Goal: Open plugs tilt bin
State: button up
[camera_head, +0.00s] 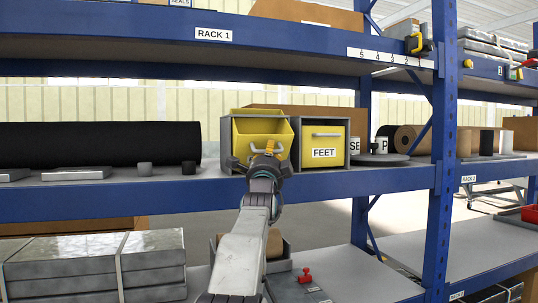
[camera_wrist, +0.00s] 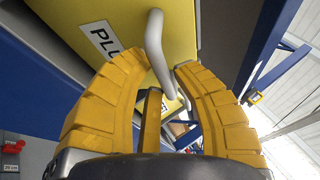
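The plugs tilt bin (camera_head: 263,128) is the left yellow bin in a grey housing on the rack shelf. Its front is tipped outward, with yellow showing above the front edge. In the wrist view its yellow front (camera_wrist: 120,22) fills the top, with a label reading "PLU" and the rest hidden. A light grey bar handle (camera_wrist: 155,42) runs down between my fingers. My gripper (camera_wrist: 163,70) has its yellow fingers on either side of this handle, close to it; I cannot tell whether they press on it. In the head view my gripper (camera_head: 268,152) is right at the bin's front.
The shut FEET bin (camera_head: 323,138) stands directly right of the plugs bin. The blue shelf edge (camera_head: 330,185) runs beneath my gripper. A blue upright (camera_head: 444,150) stands to the right.

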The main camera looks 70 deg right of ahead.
jog(key=o, duration=0.4)
jog(key=shift+a, duration=0.1)
jog(key=shift+v, duration=5.95)
